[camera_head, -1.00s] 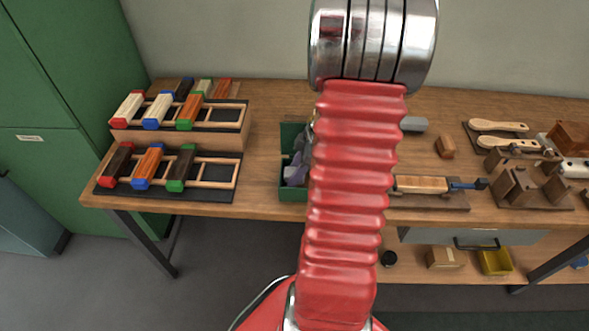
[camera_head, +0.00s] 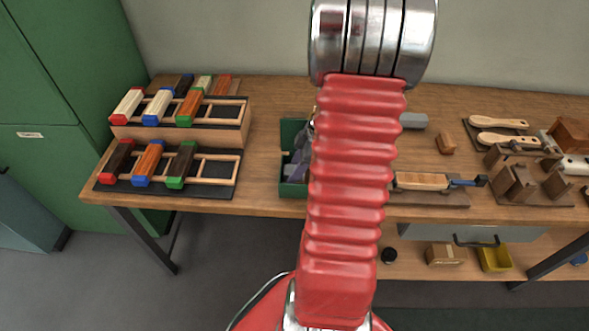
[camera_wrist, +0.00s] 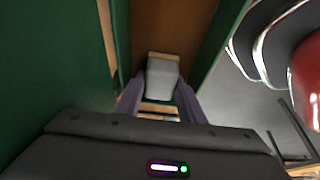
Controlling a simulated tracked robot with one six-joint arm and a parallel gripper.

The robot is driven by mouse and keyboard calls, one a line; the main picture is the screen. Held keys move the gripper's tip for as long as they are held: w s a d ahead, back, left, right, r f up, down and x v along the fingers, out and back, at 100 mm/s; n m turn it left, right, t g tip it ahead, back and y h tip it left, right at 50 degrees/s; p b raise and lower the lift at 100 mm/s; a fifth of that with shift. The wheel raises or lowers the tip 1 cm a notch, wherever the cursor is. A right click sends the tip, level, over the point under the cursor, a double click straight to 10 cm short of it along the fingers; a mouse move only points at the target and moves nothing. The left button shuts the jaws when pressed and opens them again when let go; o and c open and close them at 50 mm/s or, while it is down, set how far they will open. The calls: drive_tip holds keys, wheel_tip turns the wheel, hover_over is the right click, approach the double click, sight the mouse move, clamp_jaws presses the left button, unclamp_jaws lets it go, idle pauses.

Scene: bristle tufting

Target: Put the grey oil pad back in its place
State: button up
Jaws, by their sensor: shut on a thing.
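A grey block with a tan edge (camera_wrist: 162,78), which looks like the grey oil pad, sits between the fingers of my gripper (camera_wrist: 165,92) in the wrist view. My gripper is shut on it. In the head view my gripper (camera_head: 299,165) is at the green open-topped box (camera_head: 293,190), partly behind my red arm. The pad is hidden there. In the wrist view green walls (camera_wrist: 215,35) rise on both sides of the pad, with a brown surface beyond it. I cannot tell whether the pad touches the box floor.
Racks of coloured-end blocks (camera_head: 215,165) stand to the left of the box. Another grey block (camera_head: 413,121), a wooden-handled tool (camera_head: 422,181) and wooden holders (camera_head: 515,185) are to the right. Bare bench lies between the racks and box.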

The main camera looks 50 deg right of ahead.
drive_tip(key=shift+f, duration=0.3)
drive_tip(key=o, duration=1.1)
drive_tip(key=shift+o, duration=0.8)
drive_tip(key=shift+r, duration=0.1)
drive_tip(key=shift+o, duration=0.8)
drive_tip(key=shift+r, duration=4.4)
